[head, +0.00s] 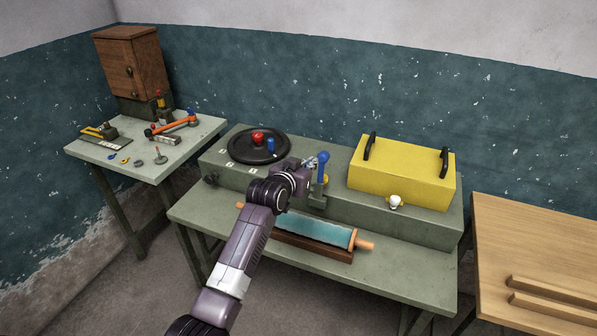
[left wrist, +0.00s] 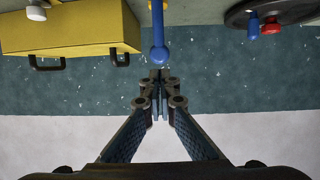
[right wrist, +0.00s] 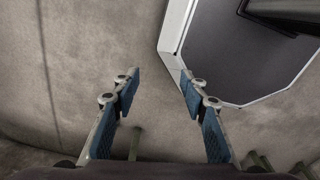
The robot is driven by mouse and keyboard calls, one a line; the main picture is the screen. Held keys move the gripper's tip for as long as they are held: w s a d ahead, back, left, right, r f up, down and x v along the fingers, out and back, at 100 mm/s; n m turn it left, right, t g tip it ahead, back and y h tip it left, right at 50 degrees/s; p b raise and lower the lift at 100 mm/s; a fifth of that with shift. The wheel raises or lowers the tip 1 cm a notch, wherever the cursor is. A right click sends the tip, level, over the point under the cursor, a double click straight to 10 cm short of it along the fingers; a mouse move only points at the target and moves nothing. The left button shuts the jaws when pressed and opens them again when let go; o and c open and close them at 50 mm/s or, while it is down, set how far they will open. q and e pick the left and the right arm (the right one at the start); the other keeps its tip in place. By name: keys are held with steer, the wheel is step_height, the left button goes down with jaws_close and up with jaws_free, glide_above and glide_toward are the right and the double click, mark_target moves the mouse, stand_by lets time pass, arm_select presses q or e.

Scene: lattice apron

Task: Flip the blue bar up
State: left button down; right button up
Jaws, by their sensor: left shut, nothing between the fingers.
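The blue bar (head: 321,168) is a lever with a round blue knob at its upper end. It stands roughly upright from a small grey-green mount on the front of the bench's raised ledge. My left gripper (head: 311,162) is shut and empty, just left of the knob in the head view. In the left wrist view the blue bar (left wrist: 158,30) comes down from the top edge, its knob close to the shut fingertips (left wrist: 160,76); whether they touch is unclear. My right gripper (right wrist: 160,85) is open and empty over the floor, away from the bench.
A yellow box (head: 402,172) with black handles sits right of the bar. A black round plate (head: 245,155) with red and blue knobs is at left. A roller (head: 318,231) lies below in front. A tool table (head: 130,175) and a wooden table (head: 530,240) flank the bench.

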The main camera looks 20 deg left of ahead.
arm_select(q)
steer(key=shift+d+b+v, duration=0.25)
steer(key=shift+b+v, duration=0.5)
steer(key=shift+v, duration=2.7)
steer(key=s+d+f+g, duration=0.2)
steer(key=s+f+g, duration=0.3)
steer(key=s+f, duration=1.1)
steer(key=s+f+m+g, duration=0.1)
steer(key=s+f+g, duration=0.15)
steer(key=s, duration=0.95)
steer(key=s+f+g, duration=0.2)
steer(key=s+g, duration=0.1)
steer(key=s, duration=1)
step_height(320, 180, down, 28)
steer(key=s+g+b, duration=0.1)
steer(key=s+g, duration=0.1)
steer(key=s+a+f+y+b, duration=0.1)
steer(key=s+a+f, duration=0.1)
steer(key=s+f, duration=1.5)
steer(key=shift+s+a+f+m+g, duration=0.3)
steer(key=shift+a+g, duration=0.05)
steer(key=shift+g, duration=0.1)
arm_select(e)
steer(key=f, duration=0.1)
steer(key=w+f, duration=0.2)
steer(key=f, duration=0.1)
steer(key=shift+w+f, duration=0.1)
steer(key=shift+w, duration=0.15)
